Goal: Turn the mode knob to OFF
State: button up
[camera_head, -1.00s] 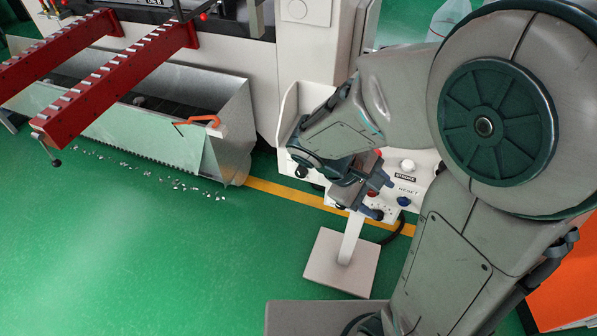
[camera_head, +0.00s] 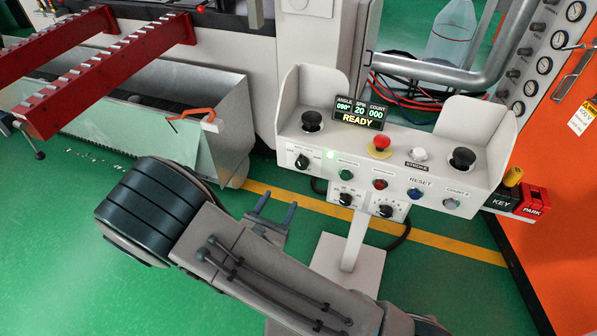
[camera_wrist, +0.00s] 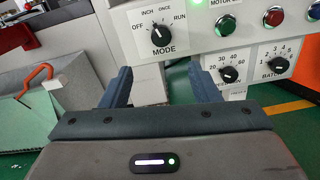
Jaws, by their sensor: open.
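The black mode knob (camera_head: 302,161) is on the left of the white control panel's front face. In the wrist view the knob (camera_wrist: 161,34) sits above the word MODE, with OFF, INCH, ONCE and RUN around it. Its pale pointer line seems to lean up and left; I cannot tell exactly which label it meets. My gripper (camera_head: 275,203) is open and empty, below and left of the knob and apart from it. In the wrist view the blue fingers of my gripper (camera_wrist: 161,75) stand either side of and below the knob, with nothing between them.
Two smaller knobs (camera_wrist: 229,74) (camera_wrist: 278,65) are lower right of the mode knob. A green button (camera_head: 345,174) and a red emergency button (camera_head: 381,142) are nearby. A metal bin (camera_head: 232,115) stands left of the panel. Green floor is clear at front left.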

aim_at(300, 166)
jog(key=x, duration=1.3)
jog(key=shift+w+d+p, duration=0.2)
jog(key=shift+p, duration=0.15)
jog(key=c, duration=1)
